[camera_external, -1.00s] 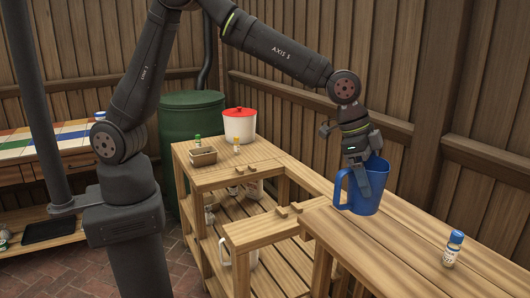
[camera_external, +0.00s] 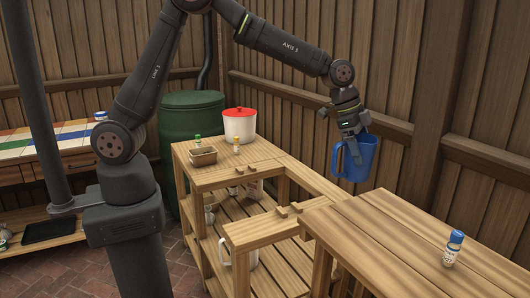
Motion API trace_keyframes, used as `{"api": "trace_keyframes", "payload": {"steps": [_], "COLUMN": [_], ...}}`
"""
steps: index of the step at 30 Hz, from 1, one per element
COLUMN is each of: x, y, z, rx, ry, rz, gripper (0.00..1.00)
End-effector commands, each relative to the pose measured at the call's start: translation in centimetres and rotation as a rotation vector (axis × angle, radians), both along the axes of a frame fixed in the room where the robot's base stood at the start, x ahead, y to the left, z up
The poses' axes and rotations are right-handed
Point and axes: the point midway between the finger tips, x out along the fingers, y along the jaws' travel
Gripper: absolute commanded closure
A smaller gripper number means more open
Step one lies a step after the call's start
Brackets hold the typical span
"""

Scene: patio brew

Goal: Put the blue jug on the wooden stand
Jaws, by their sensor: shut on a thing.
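The blue jug (camera_external: 360,160) hangs upright in the air at the right, above the back end of the right-hand table. My gripper (camera_external: 351,142) is at the left side of its rim, shut on the jug. The jug's handle faces left. The wooden stand is likely the slatted wooden unit (camera_external: 262,234) left of the jug, with a higher top at the back and a lower ledge with small raised blocks at the front. I cannot tell which part the task names.
A white pot with a red lid (camera_external: 239,126), a small tray (camera_external: 203,157) and small bottles stand on the higher top. A blue-capped bottle (camera_external: 453,248) stands on the right-hand table (camera_external: 385,235). The plank fence is close behind the jug.

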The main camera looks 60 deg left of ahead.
Motion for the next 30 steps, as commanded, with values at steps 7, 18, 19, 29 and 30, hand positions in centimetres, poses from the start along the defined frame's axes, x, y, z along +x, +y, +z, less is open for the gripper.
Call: {"api": "trace_keyframes", "payload": {"steps": [7,18,19,29,30], "x": [5.7,10.1,10.2,9.2,8.8], "y": [10.8,28.5,30.0,47.2,49.3], "z": [-1.1,-2.7,-2.8,-4.3,-4.5], "rx": [0.0,-0.001,-0.001,0.0,0.0], "ry": [0.001,0.001,0.001,0.0,0.0], "rz": [0.006,-0.01,-0.012,-0.036,-0.039], "gripper": [0.42,0.42,0.42,0.42,0.42]}}
